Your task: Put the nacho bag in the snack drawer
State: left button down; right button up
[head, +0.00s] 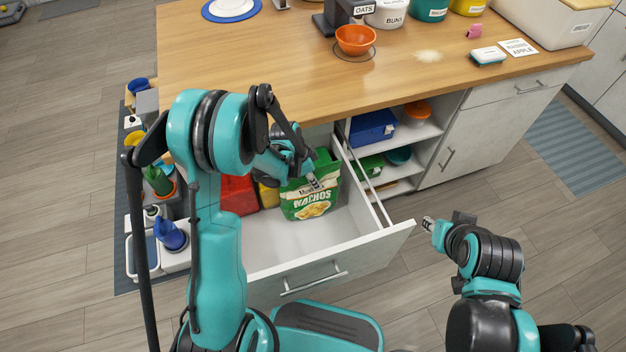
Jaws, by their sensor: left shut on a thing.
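The nacho bag (308,208) is green with a white and yellow front and stands upright inside the open snack drawer (275,243). My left gripper (314,181) is shut on the upper part of the nacho bag. I cannot tell whether the bag's bottom touches the drawer floor. Red (239,195) and yellow (268,195) packages are in the drawer to the left of the bag, partly hidden by my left arm. My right gripper (428,224) is just right of the drawer's front corner, apart from the bag; its finger opening is too small to tell.
The wooden counter (270,70) overhangs the back of the drawer. An orange bowl (356,39) and labelled canisters are on it. Open shelves to the right hold a blue box (373,127) and other containers. The drawer's front right floor area is clear.

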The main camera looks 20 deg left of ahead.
pick_arm(q)
jog(key=c, duration=1.2)
grip_release()
jog(key=shift+o, duration=0.2)
jog(key=p+v, duration=0.4)
jog(key=v, duration=0.7)
jog(key=shift+r, duration=0.1)
jog(key=shift+s+a+r+p, duration=0.15)
jog(key=shift+r+p, duration=0.15)
jog(key=shift+r, duration=0.35)
jog(key=s+r+n+t+y, duration=0.2)
jog(key=s+r+n+t, duration=0.3)
jog(key=s+r+n, duration=0.6)
jog(key=shift+s+r+y, duration=0.4)
jog(key=shift+s+r, duration=1.4)
jog(key=shift+s, duration=1.05)
